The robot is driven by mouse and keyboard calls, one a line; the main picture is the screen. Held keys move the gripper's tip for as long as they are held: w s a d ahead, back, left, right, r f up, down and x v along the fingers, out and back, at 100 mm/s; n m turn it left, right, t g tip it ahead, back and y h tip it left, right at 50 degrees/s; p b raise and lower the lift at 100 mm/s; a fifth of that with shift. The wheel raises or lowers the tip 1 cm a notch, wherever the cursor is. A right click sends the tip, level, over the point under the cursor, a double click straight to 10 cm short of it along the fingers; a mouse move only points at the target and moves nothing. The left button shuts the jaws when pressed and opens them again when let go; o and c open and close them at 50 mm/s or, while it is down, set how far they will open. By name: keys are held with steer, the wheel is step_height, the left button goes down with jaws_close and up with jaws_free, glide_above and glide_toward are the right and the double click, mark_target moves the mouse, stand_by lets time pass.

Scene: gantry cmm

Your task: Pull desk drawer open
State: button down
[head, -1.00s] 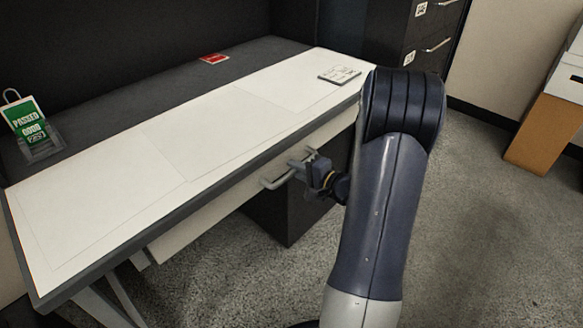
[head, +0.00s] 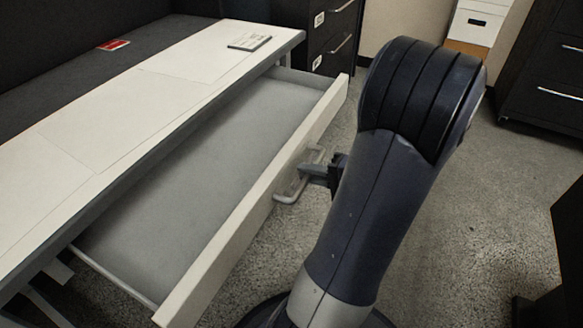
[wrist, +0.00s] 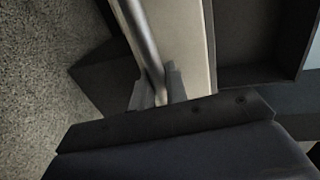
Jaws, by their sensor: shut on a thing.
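The desk drawer (head: 262,190) stands well out from under the white desk top (head: 120,112), and its grey inside shows empty. Its grey bar handle (head: 290,192) is on the pale front panel. My gripper (head: 308,172) is shut on the handle, with my arm reaching in from the right. In the wrist view the handle (wrist: 138,38) runs between the two fingers of my gripper (wrist: 157,90), beside the pale drawer front (wrist: 186,45). My arm hides part of the floor behind it.
A red card (head: 113,45) and a small plate (head: 249,41) lie on the desk. Dark cabinets (head: 335,35) stand behind and at the far right (head: 550,75). White and orange boxes (head: 478,25) stand at the back. Grey carpet is clear right of my arm.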

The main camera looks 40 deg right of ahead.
steer(key=shift+f+v, duration=0.2)
steer(key=shift+v, duration=0.95)
steer(key=c, duration=1.5)
jaws_free()
steer(key=p+v, duration=0.2)
steer(key=v, duration=0.9)
steer(key=shift+w+a+f, duration=0.1)
steer(key=shift+w, duration=0.05)
steer(key=b+x, duration=0.2)
steer(key=x, duration=0.9)
steer(key=shift+w, duration=0.1)
